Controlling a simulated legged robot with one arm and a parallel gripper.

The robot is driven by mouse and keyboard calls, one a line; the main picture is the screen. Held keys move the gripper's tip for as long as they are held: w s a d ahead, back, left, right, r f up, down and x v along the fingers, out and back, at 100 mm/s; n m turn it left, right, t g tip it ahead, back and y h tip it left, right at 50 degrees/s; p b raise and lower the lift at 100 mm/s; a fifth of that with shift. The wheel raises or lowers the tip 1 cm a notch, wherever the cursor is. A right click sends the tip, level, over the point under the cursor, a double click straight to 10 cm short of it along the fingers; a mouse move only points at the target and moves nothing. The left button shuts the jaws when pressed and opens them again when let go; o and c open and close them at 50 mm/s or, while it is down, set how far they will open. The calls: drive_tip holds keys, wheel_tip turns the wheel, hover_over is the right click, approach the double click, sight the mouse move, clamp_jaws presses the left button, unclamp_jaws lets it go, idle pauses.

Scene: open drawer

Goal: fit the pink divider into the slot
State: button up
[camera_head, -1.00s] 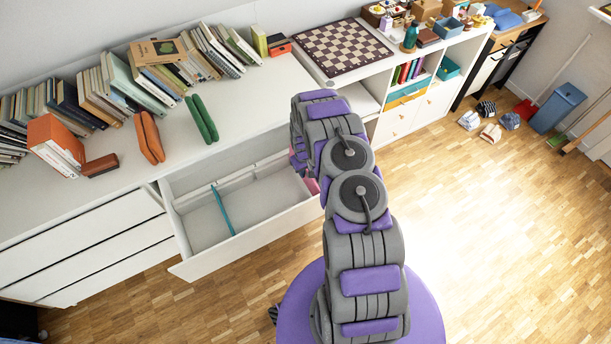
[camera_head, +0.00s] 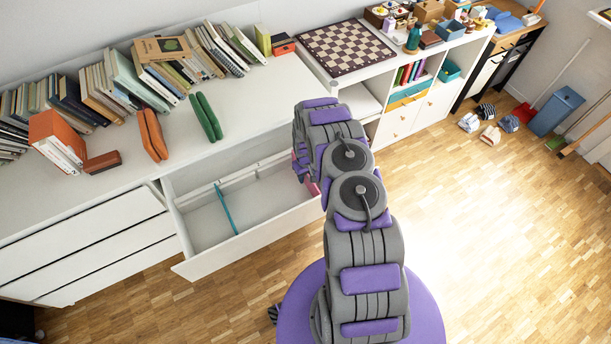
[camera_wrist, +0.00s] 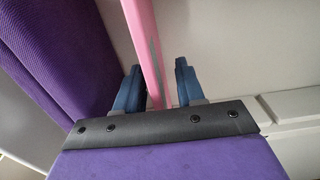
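The pink divider (camera_wrist: 149,45) runs up the wrist view from between my gripper's two blue fingers. My gripper (camera_wrist: 158,85) is open around it. A pale gap shows between the divider and the right finger; the left finger is close beside the divider, and I cannot tell if they touch. In the head view only a small pink piece (camera_head: 312,188) shows beside my arm, at the right end of the open white drawer (camera_head: 246,238). The slot cannot be made out.
A teal divider (camera_head: 226,208) stands across the drawer's left part. The cabinet top above holds books (camera_head: 141,82), an orange case (camera_head: 151,134) and a green case (camera_head: 206,117). A checkered board (camera_head: 346,47) lies further right.

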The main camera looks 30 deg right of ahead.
drive_tip(key=shift+d+r, duration=0.35)
wheel_tip(320, 180, up, 11)
drive_tip(key=shift+a+r+p, duration=0.15)
drive_tip(key=shift+p, duration=0.75)
drive_tip(key=s+a+r, duration=0.3)
drive_tip(key=s+r, duration=0.1)
drive_tip(key=r, duration=0.6)
drive_tip(key=s+a+r, duration=0.3)
drive_tip(key=s+r, duration=0.1)
drive_tip(key=r, duration=0.6)
drive_tip(key=s+a+r, duration=0.3)
drive_tip(key=s+r, duration=0.1)
drive_tip(key=r, duration=0.6)
drive_tip(key=s+a+r, duration=0.2)
drive_tip(key=s+r, duration=0.2)
drive_tip(key=s, duration=0.5)
drive_tip(key=s+a+r+g, duration=0.1)
drive_tip(key=s+a+r, duration=0.2)
drive_tip(key=s, duration=0.6)
drive_tip(key=s+a+r, duration=0.2)
drive_tip(key=s+r, duration=0.4)
drive_tip(key=s, duration=0.4)
drive_tip(key=shift+a+g, duration=0.15)
drive_tip(key=shift+g, duration=0.25)
drive_tip(key=shift+w+f, duration=0.1)
